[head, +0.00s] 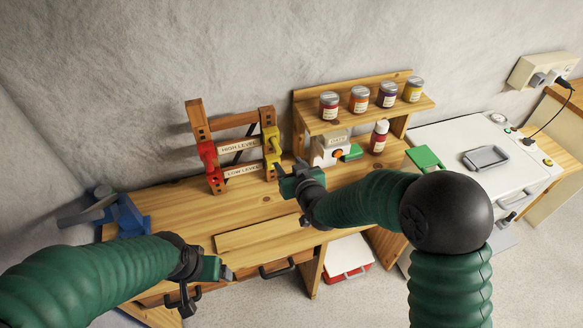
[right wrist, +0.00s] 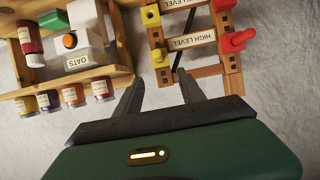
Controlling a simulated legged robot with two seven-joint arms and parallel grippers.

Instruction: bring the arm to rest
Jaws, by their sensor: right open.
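My right gripper (head: 284,172) is over the wooden workbench (head: 175,205), just right of the wooden rack's foot in the head view. In the right wrist view its jaws (right wrist: 158,77) are spread apart with nothing between them. My right arm is bent, its green sleeve reaching across the bench from the right. My left gripper (head: 215,275) is low at the bench's front edge. Its jaws are too small and dark to tell whether they are open.
The rack (head: 197,120) holds red and yellow pieces and level labels. A shelf (head: 352,119) carries several jars, a dispenser (head: 331,147) and a red bottle (head: 379,137). A blue vise (head: 127,216) stands left, a white appliance (head: 455,140) right. A board (head: 262,234) lies at the front.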

